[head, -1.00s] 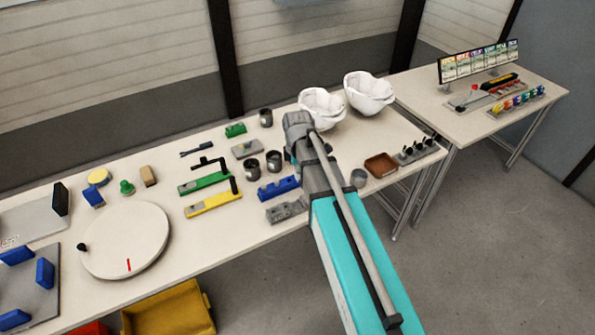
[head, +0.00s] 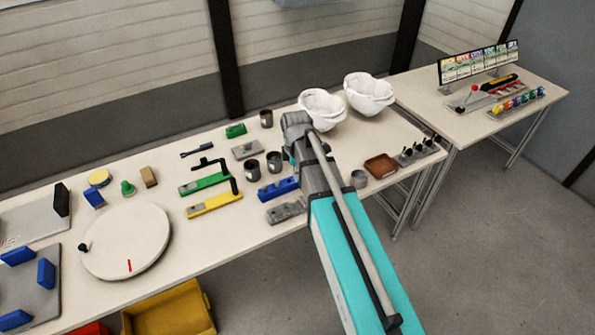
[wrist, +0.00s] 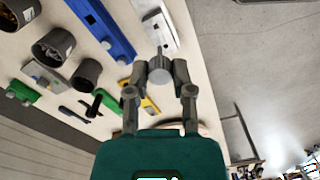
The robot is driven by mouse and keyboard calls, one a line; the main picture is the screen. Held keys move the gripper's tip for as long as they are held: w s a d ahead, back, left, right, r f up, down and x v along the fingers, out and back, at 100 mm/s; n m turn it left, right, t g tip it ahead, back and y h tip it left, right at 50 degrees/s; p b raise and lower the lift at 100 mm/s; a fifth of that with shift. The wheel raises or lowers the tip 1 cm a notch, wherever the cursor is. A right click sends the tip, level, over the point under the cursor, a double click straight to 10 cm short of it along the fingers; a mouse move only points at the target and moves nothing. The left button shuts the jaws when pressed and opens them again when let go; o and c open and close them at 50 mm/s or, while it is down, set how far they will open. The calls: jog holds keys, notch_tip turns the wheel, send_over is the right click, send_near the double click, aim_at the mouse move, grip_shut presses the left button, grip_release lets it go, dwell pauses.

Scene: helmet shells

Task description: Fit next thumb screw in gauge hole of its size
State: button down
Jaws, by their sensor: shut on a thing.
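In the wrist view my gripper (wrist: 160,78) is shut on a grey thumb screw (wrist: 159,70), with its round head between the fingertips and a thin shank pointing up the picture. A pale grey block with holes (wrist: 163,34), which looks like the gauge, lies just beyond the shank. I cannot tell whether the shank touches it. In the head view the grey block (head: 287,211) lies near the table's front edge, left of my arm. My gripper and the screw are hidden behind my arm there.
A blue bar (head: 279,188) lies next to the grey block, with dark cups (head: 252,169) behind it. Yellow (head: 214,205) and green (head: 204,183) fixtures are to the left. A brown tray (head: 381,166) and a rack of dark-topped pieces (head: 416,153) stand right of my arm.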

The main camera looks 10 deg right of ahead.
jog(key=a+f+b, duration=0.8)
jog(key=f+b, duration=0.3)
jog(key=shift+s+a+f, duration=0.15)
jog(key=shift+a+f, duration=0.05)
jog(key=shift+f, duration=0.2)
dwell(0.7)
jog(key=shift+f+b, duration=2.4)
jog(key=shift+b, duration=0.15)
dwell(3.2)
